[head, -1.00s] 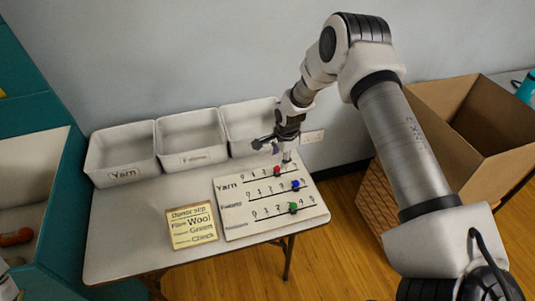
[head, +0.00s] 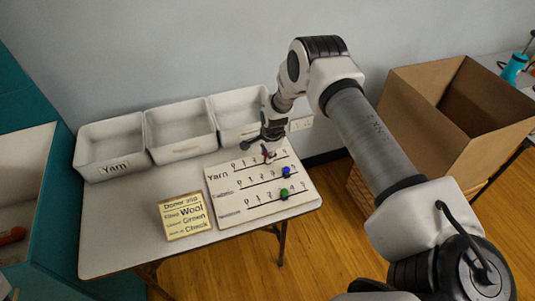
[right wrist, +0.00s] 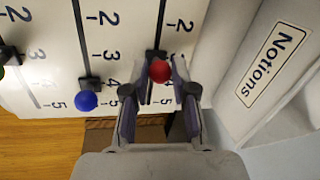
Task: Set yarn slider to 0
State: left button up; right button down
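The white slider board (head: 238,211) lies on the table with three rows; the top row is labelled Yarn. The Yarn row's red knob (head: 267,156) is partly hidden by my right gripper (head: 267,152) in the head view. In the right wrist view the red knob (right wrist: 159,70) shows between the fingertips of my right gripper (right wrist: 165,75), nearer the left finger, with its base about at the 3 mark. The fingers are apart; contact with the knob cannot be told. My left gripper is not in view.
A blue knob (head: 286,172) and a green knob (head: 284,194) sit on the lower rows. A yellow donor slip (head: 184,216) lies left of the board. Several white bins, including the Yarn bin (head: 112,168), line the wall. A cardboard box (head: 422,121) stands right of the table.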

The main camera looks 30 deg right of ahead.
jog(key=w+a, duration=0.1)
jog(key=a, duration=0.7)
jog(key=w+a+b, duration=0.1)
jog(key=a, duration=0.3)
jog(key=shift+w+f, duration=0.2)
jog(key=shift+w, duration=0.1)
jog(key=shift+s, duration=0.1)
jog(key=c, duration=1.3)
grip_release()
jog(key=o, duration=0.3)
jog(key=shift+a, duration=0.1)
jog(key=shift+o, duration=0.2)
jog(key=shift+w+a, duration=0.1)
jog(key=shift+w, duration=0.2)
jog(key=shift+r, duration=0.3)
notch_tip(320, 180, up, 11)
jog(key=s, duration=0.2)
jog(key=shift+s, duration=0.15)
